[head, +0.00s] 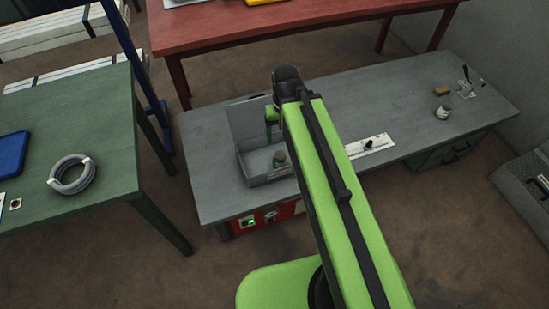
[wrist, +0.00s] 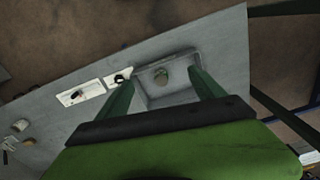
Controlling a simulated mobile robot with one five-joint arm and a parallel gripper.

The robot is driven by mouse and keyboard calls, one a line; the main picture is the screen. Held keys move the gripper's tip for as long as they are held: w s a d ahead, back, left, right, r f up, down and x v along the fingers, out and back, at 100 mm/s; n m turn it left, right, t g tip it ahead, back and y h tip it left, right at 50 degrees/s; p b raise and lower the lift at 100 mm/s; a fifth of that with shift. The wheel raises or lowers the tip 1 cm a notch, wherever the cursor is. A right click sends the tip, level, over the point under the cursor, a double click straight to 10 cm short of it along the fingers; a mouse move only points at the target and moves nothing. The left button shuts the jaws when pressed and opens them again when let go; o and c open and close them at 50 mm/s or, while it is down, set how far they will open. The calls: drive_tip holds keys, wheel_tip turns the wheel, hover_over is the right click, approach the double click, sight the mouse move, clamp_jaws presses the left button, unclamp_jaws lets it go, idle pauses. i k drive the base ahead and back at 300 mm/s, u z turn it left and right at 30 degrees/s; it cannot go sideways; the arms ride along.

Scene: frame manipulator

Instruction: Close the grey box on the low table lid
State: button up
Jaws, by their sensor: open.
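The grey box (head: 266,178) stands on the left part of the low grey table (head: 400,90). Its lid (head: 249,119) is up, standing at the back of the box, so the inside shows. A small roundish object (head: 280,158) lies in the box. My green arm reaches over the table and hides part of the box's right side. My gripper (head: 271,122) is close to the lid in the head view. In the wrist view my gripper (wrist: 162,92) has its two fingers spread apart, with the open box (wrist: 170,98) showing between and beyond them. Nothing is held.
A white plate with a black knob (head: 369,146) lies right of the box. A jar (head: 443,111) and a brown block (head: 442,91) stand at the table's right. A green table (head: 110,130) is at left, a red table (head: 300,25) behind. The low table's middle back is clear.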

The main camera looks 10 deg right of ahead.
sight(246, 118)
drive_tip(key=z, duration=0.95)
drive_tip(key=k, duration=1.1)
drive_tip(key=u, duration=1.25)
drive_tip(key=i, duration=1.65)
drive_tip(key=u, duration=0.05)
